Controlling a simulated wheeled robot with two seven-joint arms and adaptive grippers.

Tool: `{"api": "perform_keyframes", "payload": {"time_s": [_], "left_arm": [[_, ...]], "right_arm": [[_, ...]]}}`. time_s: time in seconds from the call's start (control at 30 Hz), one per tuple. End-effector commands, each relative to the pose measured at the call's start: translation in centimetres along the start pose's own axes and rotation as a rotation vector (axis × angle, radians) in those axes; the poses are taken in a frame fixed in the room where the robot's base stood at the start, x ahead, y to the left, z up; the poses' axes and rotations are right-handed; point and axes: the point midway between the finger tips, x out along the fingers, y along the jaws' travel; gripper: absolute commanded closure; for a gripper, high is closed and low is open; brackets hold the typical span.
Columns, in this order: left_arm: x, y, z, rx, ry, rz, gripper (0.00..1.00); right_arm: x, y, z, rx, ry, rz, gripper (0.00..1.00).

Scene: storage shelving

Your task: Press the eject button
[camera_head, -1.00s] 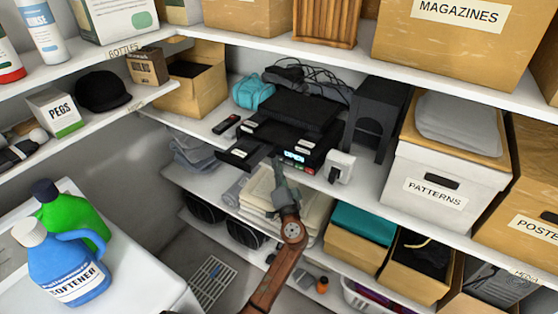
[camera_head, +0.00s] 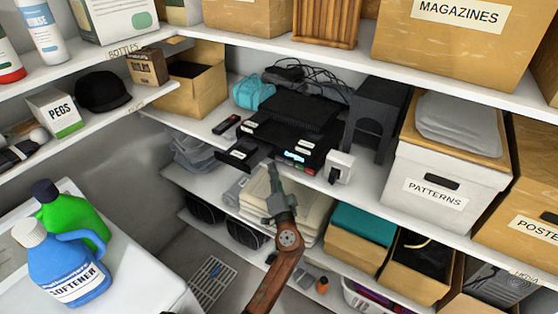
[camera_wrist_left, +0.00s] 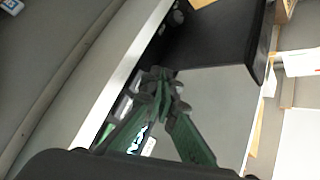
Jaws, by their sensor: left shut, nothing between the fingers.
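A black disc player (camera_head: 280,140) stands among stacked black boxes on the middle shelf. Its lit display (camera_head: 294,157) seems to read OPEN, and a dark tray (camera_head: 240,154) sticks out at its front left. The display also shows in the left wrist view (camera_wrist_left: 140,146), partly behind a finger. I cannot make out the eject button for certain. My left gripper (camera_head: 271,168) is shut and empty, just in front of the player's front, between tray and display. Its green fingers (camera_wrist_left: 160,84) meet at the tips in the wrist view. Contact cannot be told. My right gripper is out of view.
A small white device (camera_head: 340,167) stands right of the display, with a dark grey stand (camera_head: 375,120) behind it. A remote (camera_head: 226,124) lies left of the player. Folded cloths (camera_head: 300,205) fill the shelf below.

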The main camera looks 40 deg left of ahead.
Motion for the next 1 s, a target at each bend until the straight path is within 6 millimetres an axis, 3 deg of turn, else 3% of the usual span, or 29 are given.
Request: {"api": "perform_keyframes", "payload": {"time_s": [0.4,1.0], "left_arm": [[-2.5,-1.8,1.8,0.001,-0.001,0.001,1.00],[-2.6,-1.9,1.9,0.001,-0.001,0.000,1.00]], "right_arm": [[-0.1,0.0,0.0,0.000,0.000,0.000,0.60],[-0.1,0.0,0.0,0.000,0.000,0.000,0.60]]}}
